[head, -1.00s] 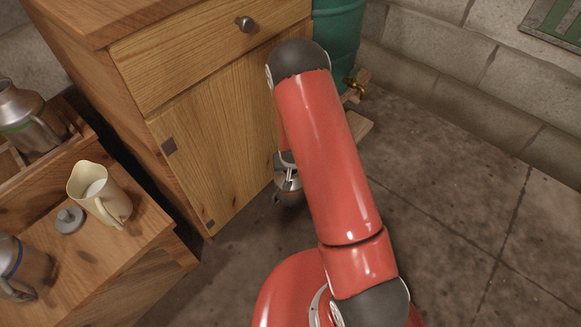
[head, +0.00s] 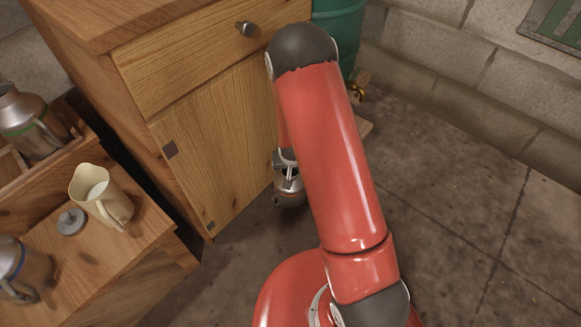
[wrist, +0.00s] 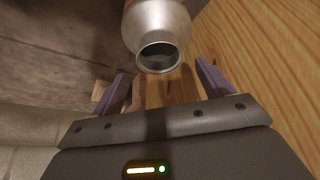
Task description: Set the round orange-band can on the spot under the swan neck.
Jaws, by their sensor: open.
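A round metal can (wrist: 157,25) with an open mouth shows just beyond my gripper in the wrist view, with a sliver of orange at the top edge. In the head view the can (head: 289,192) is low beside the cabinet door, partly behind my arm. My gripper (wrist: 160,72) is open, its two fingers apart on either side below the can's mouth in the picture, with no visible grip on it. In the head view my gripper (head: 287,165) is just above the can. The swan neck and the spot under it cannot be made out.
A wooden cabinet (head: 215,140) stands close left of the arm. A teal drum (head: 345,35) with a brass tap (head: 358,90) is behind. On the left bench (head: 120,255) are a cream jug (head: 100,195), a grey lid (head: 70,221) and metal cans. Floor at right is clear.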

